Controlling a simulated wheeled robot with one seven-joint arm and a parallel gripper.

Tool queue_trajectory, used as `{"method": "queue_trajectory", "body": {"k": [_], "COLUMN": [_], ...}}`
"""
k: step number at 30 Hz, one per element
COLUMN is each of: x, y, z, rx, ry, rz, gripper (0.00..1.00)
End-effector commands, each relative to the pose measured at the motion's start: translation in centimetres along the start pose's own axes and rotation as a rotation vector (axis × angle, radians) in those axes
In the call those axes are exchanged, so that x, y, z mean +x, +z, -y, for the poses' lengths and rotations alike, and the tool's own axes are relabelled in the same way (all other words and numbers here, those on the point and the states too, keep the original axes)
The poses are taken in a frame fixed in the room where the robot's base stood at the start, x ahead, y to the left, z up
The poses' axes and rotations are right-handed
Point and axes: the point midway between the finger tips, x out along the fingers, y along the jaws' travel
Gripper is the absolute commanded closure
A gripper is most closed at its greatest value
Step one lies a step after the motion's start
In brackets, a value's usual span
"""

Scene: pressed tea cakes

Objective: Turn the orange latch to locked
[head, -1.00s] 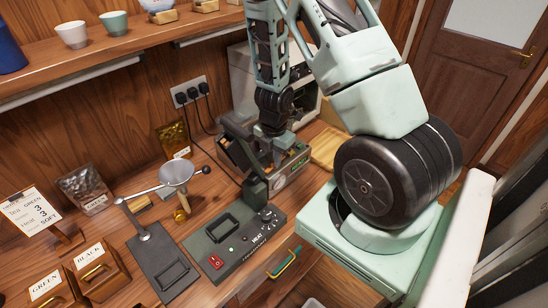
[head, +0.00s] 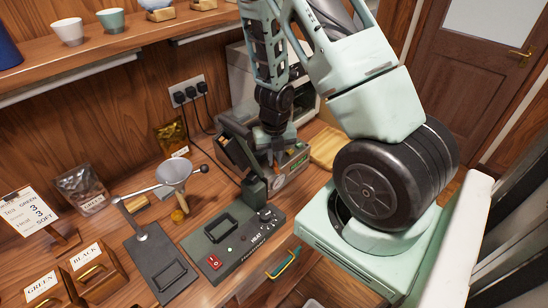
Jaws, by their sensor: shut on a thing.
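My gripper (head: 274,157) points down at the dark boxy machine (head: 232,152) at the back of the counter. Its fingers are close together at the machine's front, beside a small display and a round dial.
A heater plate (head: 230,238) with a red switch and knobs lies in front of the machine. A shelf (head: 120,48) with cups runs above.

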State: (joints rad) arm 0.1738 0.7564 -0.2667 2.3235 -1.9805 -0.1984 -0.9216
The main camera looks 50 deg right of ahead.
Motion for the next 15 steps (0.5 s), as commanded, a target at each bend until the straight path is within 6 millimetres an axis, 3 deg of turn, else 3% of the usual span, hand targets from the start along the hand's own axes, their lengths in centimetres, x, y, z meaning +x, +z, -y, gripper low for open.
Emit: {"method": "queue_trajectory", "body": {"k": [15], "x": [-0.01], "y": [0.11], "z": [0.16], "rx": [-0.419], "ry": [0.000], "rz": [0.002], "gripper": [1.00]}}
